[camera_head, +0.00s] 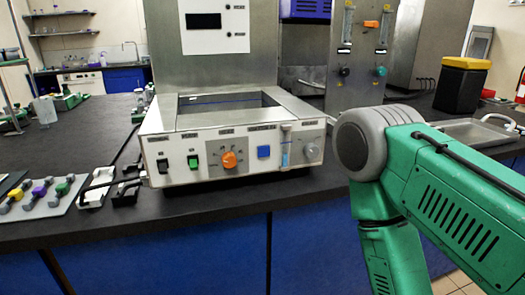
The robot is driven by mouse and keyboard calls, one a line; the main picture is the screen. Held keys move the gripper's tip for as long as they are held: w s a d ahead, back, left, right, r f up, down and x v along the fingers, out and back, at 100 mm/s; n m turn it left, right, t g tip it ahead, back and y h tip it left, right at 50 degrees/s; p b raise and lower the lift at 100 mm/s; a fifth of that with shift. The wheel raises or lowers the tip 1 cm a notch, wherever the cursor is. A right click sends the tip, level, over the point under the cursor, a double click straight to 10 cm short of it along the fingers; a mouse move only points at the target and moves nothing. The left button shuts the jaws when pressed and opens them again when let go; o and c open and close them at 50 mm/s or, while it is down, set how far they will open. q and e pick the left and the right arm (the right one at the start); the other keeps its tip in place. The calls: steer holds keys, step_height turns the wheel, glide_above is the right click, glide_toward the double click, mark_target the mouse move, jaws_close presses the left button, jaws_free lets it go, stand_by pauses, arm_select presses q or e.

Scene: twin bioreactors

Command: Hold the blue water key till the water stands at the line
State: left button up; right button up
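A level line on the tube is too small to make out. The unit's open basin (178,121) is on top; its water level cannot be told from here. Nothing touches the blue key. My green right arm comes in from the right and bends downward; its gripper is out of view. My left gripper is not in view.
The panel also has an orange knob (229,159), a green switch (193,161), a black switch (162,165) and a grey knob (312,150). Left are a tray of coloured parts (42,210) and black-and-white pieces. A yellow-lidded black bin (459,90) and metal tray stand right.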

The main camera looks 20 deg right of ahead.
jaws_close()
stand_by(1.0)
